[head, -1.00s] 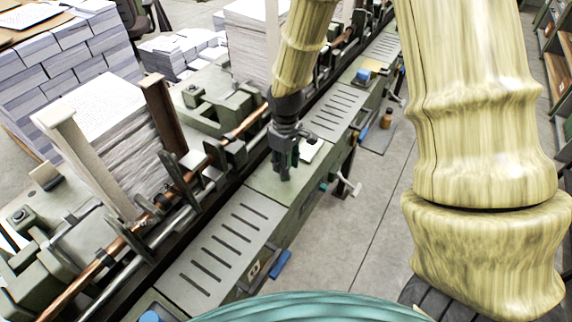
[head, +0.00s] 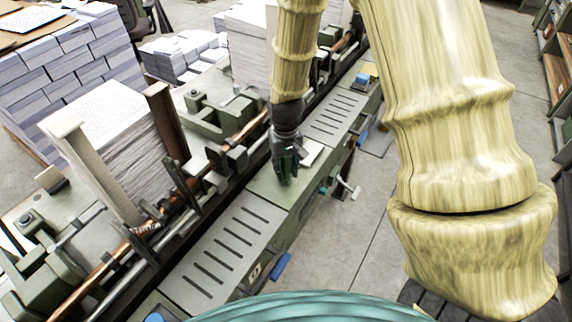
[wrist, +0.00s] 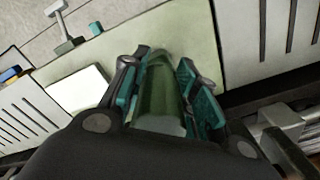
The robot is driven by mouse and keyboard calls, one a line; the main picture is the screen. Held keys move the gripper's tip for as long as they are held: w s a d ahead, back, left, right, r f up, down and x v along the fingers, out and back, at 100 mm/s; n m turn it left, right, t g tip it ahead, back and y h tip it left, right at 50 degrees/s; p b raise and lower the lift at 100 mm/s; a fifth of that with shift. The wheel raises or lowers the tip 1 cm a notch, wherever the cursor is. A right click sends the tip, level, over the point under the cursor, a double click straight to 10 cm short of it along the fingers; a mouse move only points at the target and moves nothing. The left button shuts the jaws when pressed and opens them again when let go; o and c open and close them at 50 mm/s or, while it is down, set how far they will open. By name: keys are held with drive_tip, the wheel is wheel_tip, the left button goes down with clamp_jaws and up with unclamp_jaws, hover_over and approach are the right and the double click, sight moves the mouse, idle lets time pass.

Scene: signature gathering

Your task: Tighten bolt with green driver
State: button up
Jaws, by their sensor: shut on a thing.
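The green driver (wrist: 157,100) shows in the wrist view as a smooth, dark green rounded shaft between the fingers. My gripper (wrist: 165,85) is shut on it, with teal pads on both sides. In the head view my gripper (head: 286,168) points down over the pale green flat panel of the long machine, between two slotted plates. The driver's tip is hidden, so I cannot tell whether it touches the panel. I cannot make out the bolt under the gripper.
A white sheet or pad (head: 313,153) lies on the panel beside my gripper. Slotted plates (head: 226,248) flank it. Rods, clamps and a paper stack (head: 100,118) stand left. A white T-handle (head: 349,189) and blue handle (head: 281,268) stick out over the floor.

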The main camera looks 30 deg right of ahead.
drive_tip(key=shift+w+r+m+p, duration=0.1)
drive_tip(key=shift+m+p, duration=0.3)
drive_tip(key=shift+m, duration=0.45)
drive_tip(key=shift+w+r+m+p, duration=0.1)
drive_tip(key=shift+m+p, duration=0.25)
drive_tip(key=shift+m, duration=0.5)
drive_tip(key=shift+f, duration=0.1)
drive_tip(key=shift+n+p, duration=0.35)
drive_tip(key=shift+n, duration=0.35)
drive_tip(key=shift+s+r+p, duration=0.15)
drive_tip(key=shift+r+p, duration=1.6)
drive_tip(key=shift+r, duration=0.5)
drive_tip(key=shift+f, duration=0.1)
